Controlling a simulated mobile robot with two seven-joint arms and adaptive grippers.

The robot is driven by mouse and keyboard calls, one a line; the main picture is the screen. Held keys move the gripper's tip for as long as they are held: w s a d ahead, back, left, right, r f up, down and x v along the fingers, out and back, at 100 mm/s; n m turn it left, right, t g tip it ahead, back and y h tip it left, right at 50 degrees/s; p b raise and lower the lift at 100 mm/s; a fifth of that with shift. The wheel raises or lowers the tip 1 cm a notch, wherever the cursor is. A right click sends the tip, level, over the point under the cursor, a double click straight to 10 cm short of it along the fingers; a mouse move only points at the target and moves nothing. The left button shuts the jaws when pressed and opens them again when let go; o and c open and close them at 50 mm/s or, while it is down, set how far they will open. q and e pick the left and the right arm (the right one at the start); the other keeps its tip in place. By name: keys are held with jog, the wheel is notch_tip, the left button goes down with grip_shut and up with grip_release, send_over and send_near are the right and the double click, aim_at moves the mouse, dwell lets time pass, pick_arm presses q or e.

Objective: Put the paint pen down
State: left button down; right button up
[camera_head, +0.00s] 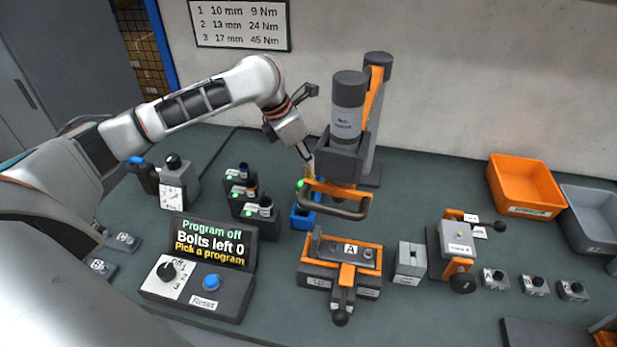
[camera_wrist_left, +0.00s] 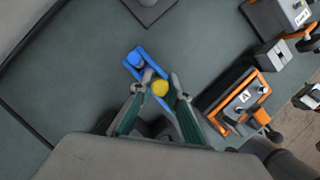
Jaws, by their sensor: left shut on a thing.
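My left gripper (camera_head: 304,152) is shut on the paint pen (camera_wrist_left: 160,88), whose round yellow end shows between the fingertips in the left wrist view (camera_wrist_left: 162,90). In the head view the pen is mostly hidden beside the tall press. A blue holder (camera_head: 304,218) stands on the bench below the gripper. In the left wrist view the blue holder (camera_wrist_left: 130,68) lies under and beside the pen, with a round blue part at its far end. I cannot tell whether the pen touches the holder. My right gripper is not in view.
The grey and orange press (camera_head: 347,120) rises close to the right of my left gripper. A clamp fixture marked A (camera_head: 342,262) is in front. A rack of small bottles (camera_head: 250,200) and a program panel (camera_head: 212,245) stand left. An orange bin (camera_head: 525,185) stands right.

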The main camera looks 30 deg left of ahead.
aim_at(308, 175)
pick_arm(q)
jog(key=shift+f, duration=2.6)
jog(key=c, duration=2.2)
grip_release()
jog(key=shift+r, duration=0.1)
jog(key=shift+p+v, duration=0.35)
jog(key=shift+v, duration=5.65)
